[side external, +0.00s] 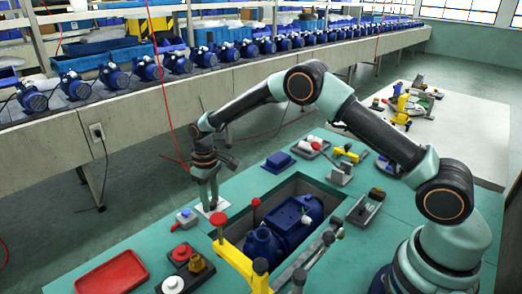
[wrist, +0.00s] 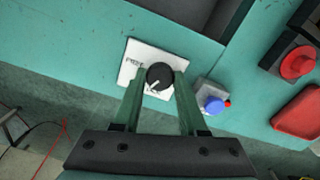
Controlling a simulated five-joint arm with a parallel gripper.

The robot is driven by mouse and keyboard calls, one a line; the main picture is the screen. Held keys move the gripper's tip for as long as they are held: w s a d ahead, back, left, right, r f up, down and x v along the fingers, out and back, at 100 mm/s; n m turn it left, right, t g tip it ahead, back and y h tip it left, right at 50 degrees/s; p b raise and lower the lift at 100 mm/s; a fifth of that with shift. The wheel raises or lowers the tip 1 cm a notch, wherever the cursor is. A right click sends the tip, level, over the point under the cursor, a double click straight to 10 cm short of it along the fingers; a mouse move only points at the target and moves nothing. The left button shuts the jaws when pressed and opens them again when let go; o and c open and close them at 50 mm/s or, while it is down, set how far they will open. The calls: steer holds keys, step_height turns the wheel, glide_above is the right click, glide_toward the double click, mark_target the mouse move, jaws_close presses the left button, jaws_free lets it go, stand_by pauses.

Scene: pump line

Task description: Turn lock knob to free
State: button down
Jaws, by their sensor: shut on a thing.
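The lock knob (wrist: 159,76) is round and black with a white pointer line. It sits on a white plate (wrist: 131,70) with small lettering at its left side. My gripper (side external: 210,201) points down over the plate at the left part of the green bench. Its two fingers stand on either side of the knob and are shut on it. In the side external view the knob is hidden between the fingers, and only the white plate (side external: 203,211) shows around them.
A small grey box with a blue button (wrist: 212,103) is close to the right of the plate in the wrist view. A blue pump (side external: 290,225) lies in the bench recess, beside a yellow clamp (side external: 240,262). A red tray (side external: 110,272) is at the front left.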

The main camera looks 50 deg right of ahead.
mark_target(211, 201)
steer(key=m, duration=0.6)
steer(key=shift+m, duration=0.3)
steer(key=m, duration=0.5)
steer(key=shift+m, duration=0.4)
steer(key=shift+c, duration=2.3)
jaws_free()
step_height(211, 201, up, 12)
steer(key=shift+r, duration=0.2)
